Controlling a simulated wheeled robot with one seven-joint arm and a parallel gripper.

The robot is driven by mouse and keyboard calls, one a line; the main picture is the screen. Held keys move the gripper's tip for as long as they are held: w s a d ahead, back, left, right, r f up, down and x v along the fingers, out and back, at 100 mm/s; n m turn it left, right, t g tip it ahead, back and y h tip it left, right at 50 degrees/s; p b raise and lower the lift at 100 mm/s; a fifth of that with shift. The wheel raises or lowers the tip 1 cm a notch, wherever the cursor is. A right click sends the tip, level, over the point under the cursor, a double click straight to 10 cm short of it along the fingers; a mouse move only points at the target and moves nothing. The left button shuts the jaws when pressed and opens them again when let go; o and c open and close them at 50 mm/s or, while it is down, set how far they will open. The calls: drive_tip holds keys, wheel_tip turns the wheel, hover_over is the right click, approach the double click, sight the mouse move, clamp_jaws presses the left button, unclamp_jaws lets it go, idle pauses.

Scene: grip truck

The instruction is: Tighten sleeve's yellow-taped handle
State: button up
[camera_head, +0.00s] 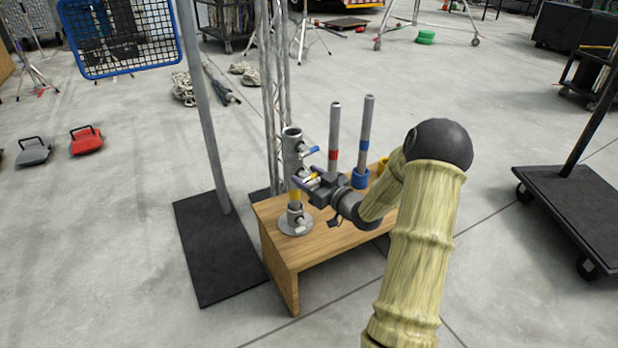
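A grey upright sleeve (291,150) stands on a round metal base plate (296,228) at the left end of a wooden bench (318,252). A blue-taped handle (314,150) sticks out near its top. The yellow-taped handle (312,175) sits lower on the sleeve's right side. A yellow band (294,196) shows lower on the post. My gripper (311,178) reaches in from the right, with its purple-tipped fingers on either side of the yellow-taped handle. The fingers hide part of the handle, and I cannot tell whether they press on it.
A red-banded rod (334,130) and a blue-banded rod (365,130) stand upright behind my gripper. A blue holder (360,179) is at the second rod's foot. A grey pole (205,110) on a black base plate (218,250) stands left of the bench. A black cart (575,205) is at right.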

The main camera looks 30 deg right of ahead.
drive_tip(key=shift+c, duration=1)
